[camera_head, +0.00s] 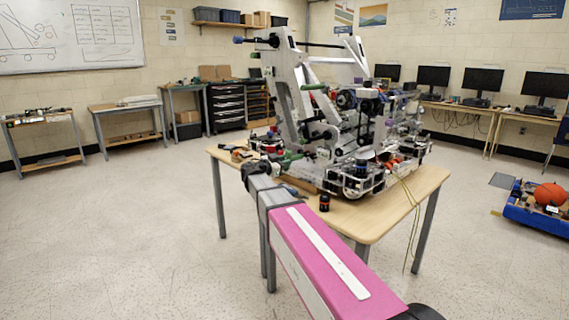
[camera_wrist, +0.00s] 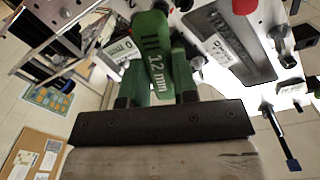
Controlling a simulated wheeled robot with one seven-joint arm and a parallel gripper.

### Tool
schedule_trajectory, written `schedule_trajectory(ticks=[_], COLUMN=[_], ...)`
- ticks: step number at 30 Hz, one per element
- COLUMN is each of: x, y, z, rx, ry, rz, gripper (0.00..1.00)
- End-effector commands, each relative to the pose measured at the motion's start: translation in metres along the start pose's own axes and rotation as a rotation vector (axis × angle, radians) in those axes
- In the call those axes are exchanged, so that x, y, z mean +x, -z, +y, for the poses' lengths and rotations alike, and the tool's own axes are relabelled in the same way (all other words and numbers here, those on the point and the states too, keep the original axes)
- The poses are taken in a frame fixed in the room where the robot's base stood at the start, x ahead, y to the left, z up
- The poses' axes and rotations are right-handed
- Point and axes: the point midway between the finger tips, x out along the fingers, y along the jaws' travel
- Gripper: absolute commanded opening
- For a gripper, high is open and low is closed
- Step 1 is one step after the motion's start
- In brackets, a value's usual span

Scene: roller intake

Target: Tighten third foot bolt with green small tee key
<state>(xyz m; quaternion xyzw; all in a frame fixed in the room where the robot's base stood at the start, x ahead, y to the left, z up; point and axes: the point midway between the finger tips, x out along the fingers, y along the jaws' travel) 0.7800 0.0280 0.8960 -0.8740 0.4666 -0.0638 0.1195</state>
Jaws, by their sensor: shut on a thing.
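A green tee key marked "12 mm" (camera_wrist: 160,62) fills the upper middle of the wrist view. My gripper (camera_wrist: 155,98) is shut on it, with a dark finger pad at each side. In the head view my gripper (camera_head: 262,168) is at the left front of the machine (camera_head: 310,110) on the wooden table, and green shows just beyond it. The key's far end is hidden among the machine's parts. I cannot make out the third foot bolt in either view.
The table (camera_head: 372,212) is crowded around the machine's base. A small black cylinder (camera_head: 324,203) stands near its front edge, and yellow cords (camera_head: 414,215) hang over the right side. A blue cart (camera_head: 535,208) is on the floor at right. The floor at left is clear.

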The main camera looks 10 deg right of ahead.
Motion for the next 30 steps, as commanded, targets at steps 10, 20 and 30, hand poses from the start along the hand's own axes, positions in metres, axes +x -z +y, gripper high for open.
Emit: schedule_trajectory(ticks=[10, 20, 30], x=[-0.009, -0.011, -0.036], y=[0.0, 0.0, 0.0], z=[0.0, 0.0, 0.0], rx=[0.0, 0.0, 0.0], ry=[0.001, 0.0, 0.002], rz=[0.0, 0.0, 0.0], gripper=[0.0, 0.0, 0.0])
